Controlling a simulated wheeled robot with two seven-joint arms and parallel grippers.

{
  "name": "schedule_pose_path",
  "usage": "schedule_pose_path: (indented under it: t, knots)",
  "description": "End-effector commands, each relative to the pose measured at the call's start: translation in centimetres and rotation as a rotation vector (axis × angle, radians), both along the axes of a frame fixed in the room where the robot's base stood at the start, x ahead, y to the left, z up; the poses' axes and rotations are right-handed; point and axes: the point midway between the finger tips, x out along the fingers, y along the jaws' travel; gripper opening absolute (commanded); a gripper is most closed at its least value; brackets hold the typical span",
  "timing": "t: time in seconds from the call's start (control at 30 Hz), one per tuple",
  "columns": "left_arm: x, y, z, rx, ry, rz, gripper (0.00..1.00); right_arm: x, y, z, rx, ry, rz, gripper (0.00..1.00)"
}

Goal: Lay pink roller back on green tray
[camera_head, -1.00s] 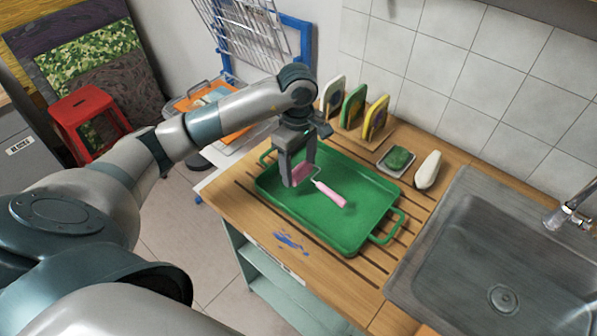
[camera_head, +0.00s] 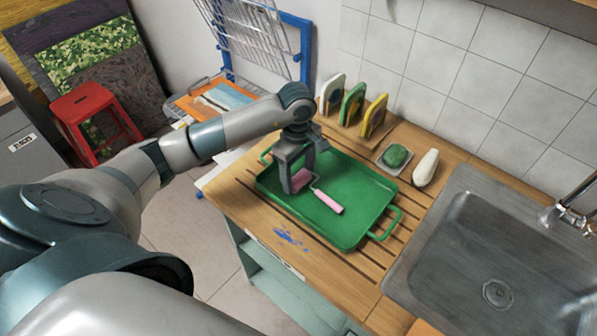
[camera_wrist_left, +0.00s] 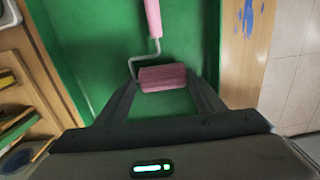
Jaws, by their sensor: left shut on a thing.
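The pink roller (camera_head: 328,201) has a pink handle, a thin bent metal rod and a pink roller head. The green tray (camera_head: 362,188) lies on the wooden counter, with a loop handle at each end. My left gripper (camera_head: 296,187) points down over the tray's left part and is shut on the roller head. In the left wrist view the roller head (camera_wrist_left: 163,78) sits between the fingertips of my left gripper (camera_wrist_left: 165,82), with the handle (camera_wrist_left: 153,18) reaching away over green. I cannot tell whether the roller touches the tray. My right gripper is not in view.
A steel sink (camera_head: 480,262) is right of the tray. A green sponge in a dish (camera_head: 395,157) and a white bottle (camera_head: 426,168) stand behind it. Several upright colored pads (camera_head: 352,105) stand at the back. A red stool (camera_head: 84,108) is on the floor.

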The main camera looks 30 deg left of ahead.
Motion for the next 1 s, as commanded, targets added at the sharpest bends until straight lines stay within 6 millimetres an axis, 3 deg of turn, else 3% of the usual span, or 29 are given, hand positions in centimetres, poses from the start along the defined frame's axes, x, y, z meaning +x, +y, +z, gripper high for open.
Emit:
schedule_pose_path:
  t: [0.23,0.27,0.33,0.87,1.0]
  knots:
    - [0.0,0.0,-0.4,0.0,0.0,0.0,0.4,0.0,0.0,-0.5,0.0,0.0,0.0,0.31]
    - [0.0,0.0,-0.3,0.0,0.0,0.001,0.65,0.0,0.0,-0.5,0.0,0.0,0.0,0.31]
    - [0.0,0.0,-0.3,0.0,0.0,0.001,0.81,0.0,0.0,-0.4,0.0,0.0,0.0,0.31]
    - [0.1,0.0,0.3,0.0,-0.002,0.0,0.81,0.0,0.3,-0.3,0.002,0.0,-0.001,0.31]
    - [0.1,0.1,1.8,0.0,-0.004,-0.001,0.81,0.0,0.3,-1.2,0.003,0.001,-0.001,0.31]
